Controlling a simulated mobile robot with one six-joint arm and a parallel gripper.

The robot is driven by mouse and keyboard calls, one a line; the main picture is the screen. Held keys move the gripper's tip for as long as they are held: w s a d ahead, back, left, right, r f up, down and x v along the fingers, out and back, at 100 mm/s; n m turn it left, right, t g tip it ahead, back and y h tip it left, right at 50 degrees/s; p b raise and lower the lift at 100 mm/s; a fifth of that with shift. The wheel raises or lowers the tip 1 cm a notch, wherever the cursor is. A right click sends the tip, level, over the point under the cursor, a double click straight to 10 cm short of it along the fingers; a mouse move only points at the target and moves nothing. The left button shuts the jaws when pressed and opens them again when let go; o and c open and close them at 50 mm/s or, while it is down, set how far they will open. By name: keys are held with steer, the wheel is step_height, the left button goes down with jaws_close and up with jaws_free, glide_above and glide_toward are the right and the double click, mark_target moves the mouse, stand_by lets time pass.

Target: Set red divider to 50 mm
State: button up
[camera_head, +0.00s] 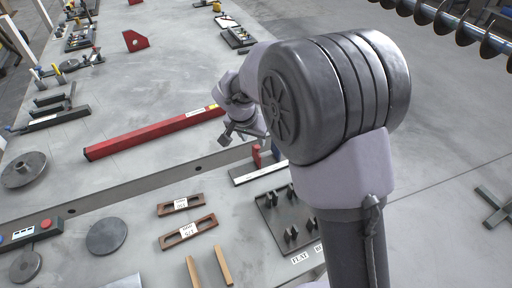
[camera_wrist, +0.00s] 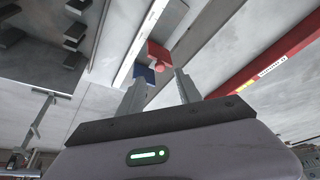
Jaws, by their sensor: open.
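The red divider (camera_head: 256,156) shows partly behind my arm in the camera_head view, standing at a pale rail (camera_head: 258,174). In the camera_wrist view the red divider (camera_wrist: 158,50) stands beyond my fingertips, with a rounded red part facing me. A blue piece (camera_wrist: 146,74) is on the nearer part of the same pale rail (camera_wrist: 139,45), close to my left finger. My gripper (camera_wrist: 161,76) is open, and nothing is clearly held between its fingers. My gripper (camera_head: 243,136) is above the rail in the camera_head view. Scale marks are too small to read.
A long red bar (camera_head: 155,134) lies behind the rail. A dark tray with upright blocks (camera_head: 285,216) is in front of it. Two labelled wooden slotted pieces (camera_head: 188,232) lie to the left. A metal auger (camera_head: 455,24) hangs at upper right.

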mark_target(257, 147)
steer(key=b+x, duration=0.1)
steer(key=x, duration=0.5)
steer(key=shift+w, duration=0.15)
steer(key=shift+c, duration=0.4)
jaws_close()
stand_by(0.7)
